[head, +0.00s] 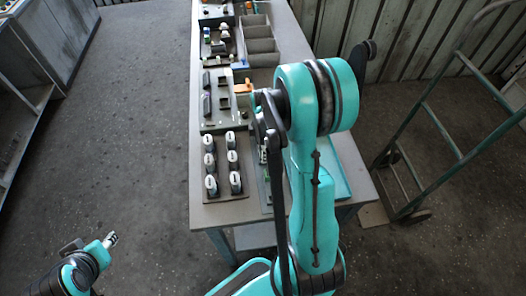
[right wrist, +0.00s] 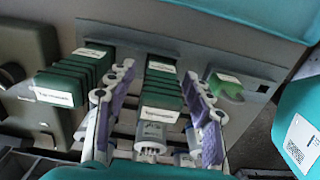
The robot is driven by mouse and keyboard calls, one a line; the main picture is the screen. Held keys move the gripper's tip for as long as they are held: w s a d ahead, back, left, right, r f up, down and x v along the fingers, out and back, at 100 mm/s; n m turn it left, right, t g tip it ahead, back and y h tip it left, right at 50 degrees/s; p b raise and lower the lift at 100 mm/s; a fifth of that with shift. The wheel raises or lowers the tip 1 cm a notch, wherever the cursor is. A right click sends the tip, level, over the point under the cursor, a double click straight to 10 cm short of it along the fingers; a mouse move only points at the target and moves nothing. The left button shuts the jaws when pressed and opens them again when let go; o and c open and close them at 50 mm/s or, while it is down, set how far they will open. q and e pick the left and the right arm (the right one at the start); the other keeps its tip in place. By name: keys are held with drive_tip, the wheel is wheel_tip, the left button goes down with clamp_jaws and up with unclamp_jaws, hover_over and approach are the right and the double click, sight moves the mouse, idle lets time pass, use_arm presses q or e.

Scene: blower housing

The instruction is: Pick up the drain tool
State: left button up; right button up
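I cannot pick out the drain tool by name, as the labels are too small to read. In the right wrist view my right gripper (right wrist: 160,112) is open, its two purple-padded fingers apart. Between and below the fingers are a row of dark green blocks with white labels (right wrist: 161,88) and a white cylindrical piece (right wrist: 150,138). I cannot tell whether a finger touches them. In the head view the right gripper is hidden behind my teal arm over the table (head: 215,218). My left gripper (head: 110,240) is away from the table, low at the left, with its finger spacing unclear.
A tray of several white-topped pieces (head: 241,192) lies near the table's front end. Farther back are a tray of dark parts (head: 214,126) and grey bins (head: 259,46). In the wrist view, another green block row (right wrist: 92,56) stands left. A hand truck (head: 440,130) stands right.

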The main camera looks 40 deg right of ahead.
drive_tip(key=c, duration=0.8)
